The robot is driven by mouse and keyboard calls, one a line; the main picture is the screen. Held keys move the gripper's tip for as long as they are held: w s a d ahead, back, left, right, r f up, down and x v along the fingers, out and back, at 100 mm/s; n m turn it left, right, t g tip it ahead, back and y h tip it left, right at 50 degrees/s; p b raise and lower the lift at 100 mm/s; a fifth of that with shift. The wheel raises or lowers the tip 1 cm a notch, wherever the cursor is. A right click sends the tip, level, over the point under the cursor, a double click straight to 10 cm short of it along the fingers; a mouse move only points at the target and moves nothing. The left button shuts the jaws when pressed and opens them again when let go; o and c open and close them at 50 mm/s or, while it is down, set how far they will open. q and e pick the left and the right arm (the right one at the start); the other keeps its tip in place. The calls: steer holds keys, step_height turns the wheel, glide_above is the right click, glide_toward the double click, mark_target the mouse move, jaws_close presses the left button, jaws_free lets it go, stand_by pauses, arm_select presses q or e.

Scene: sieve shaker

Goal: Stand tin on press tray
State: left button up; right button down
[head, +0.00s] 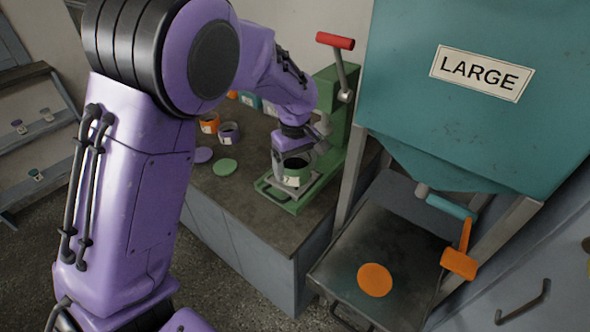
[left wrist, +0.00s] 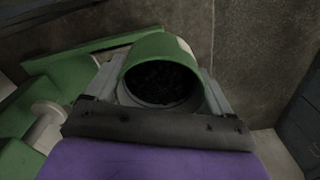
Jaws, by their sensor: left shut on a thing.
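A green-banded tin (head: 296,172) with a pale label and dark contents is at the green press. My left gripper (head: 293,163) is shut on it, and it is over the press tray (head: 272,190). The tin (left wrist: 168,75) also shows in the left wrist view between the fingers of my left gripper (left wrist: 160,92), with its open mouth facing the camera. I cannot tell whether the tin's base touches the tray. My right gripper is not in view.
The green press (head: 338,110) has a red-handled lever (head: 335,41). Orange (head: 209,123) and purple (head: 228,132) tins and purple (head: 203,155) and green (head: 225,166) discs lie on the counter to the left. A teal hopper (head: 470,120) marked LARGE stands right, above a dark tray with an orange disc (head: 375,280).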

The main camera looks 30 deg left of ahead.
arm_select(q)
steer(key=w+a+f+p, duration=0.1)
steer(key=w+a+f, duration=0.1)
steer(key=w+f, duration=0.1)
steer(key=w+a+f, duration=0.2)
steer(key=w+f, duration=0.1)
steer(key=w+a+f+p, duration=0.1)
steer(key=w+a+f, duration=0.1)
steer(key=w+f, duration=0.1)
steer(key=shift+w+a+f+p, duration=0.1)
steer(key=shift+w+a+p, duration=0.25)
steer(key=shift+w+a, duration=0.05)
step_height(320, 180, down, 2)
steer(key=shift+f+p, duration=0.25)
steer(key=shift+p, duration=0.55)
steer(key=shift+f, duration=0.25)
steer(key=shift+f, duration=0.15)
